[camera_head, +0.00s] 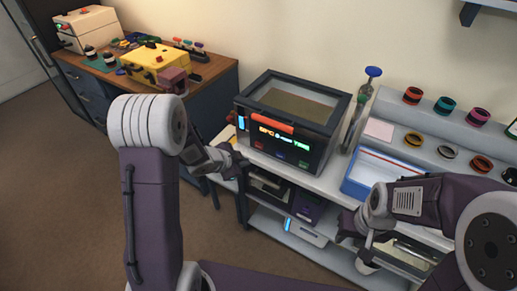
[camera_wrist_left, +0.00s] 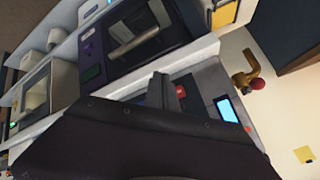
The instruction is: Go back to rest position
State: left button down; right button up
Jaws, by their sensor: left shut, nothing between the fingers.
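My left gripper (camera_head: 240,160) hangs in front of the left side of the white bench, just left of the dark box-shaped machine with a lit display (camera_head: 290,128). It is shut and empty. In the left wrist view its dark fingers (camera_wrist_left: 165,92) show close together above the dark housing. My right gripper (camera_head: 346,228) is low at the front of the bench, below the blue tray (camera_head: 352,183). It is small and partly dark, so I cannot tell whether its jaws are open.
The bench's lower shelf holds dark devices (camera_head: 308,205). Coloured rings (camera_head: 412,96) stand on the grey rack at the right. A wooden desk (camera_head: 210,70) at the back left holds a yellow case (camera_head: 155,62). The brown floor (camera_head: 60,200) at the left is clear.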

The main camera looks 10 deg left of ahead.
dwell(0.4)
pick_arm(q)
jog(key=s+r+n+y+p, duration=0.1)
jog(key=s+r+n+p, duration=0.15)
jog(key=r, duration=0.35)
jog(key=s+r+n+y+p, duration=0.1)
jog(key=r+n+p, duration=0.15)
jog(key=r, duration=0.45)
jog(key=s+f+n+g, duration=0.3)
jog(key=s+n, duration=0.1)
jog(key=s, duration=0.5)
jog(key=s+a+f+n+g+y, duration=0.1)
jog(key=s+f+n+g, duration=0.2)
jog(key=s, duration=0.6)
jog(key=shift+a+n+g+y+p, duration=0.2)
jog(key=shift+n+g+y+p, duration=0.1)
jog(key=shift+n+g+p, duration=0.15)
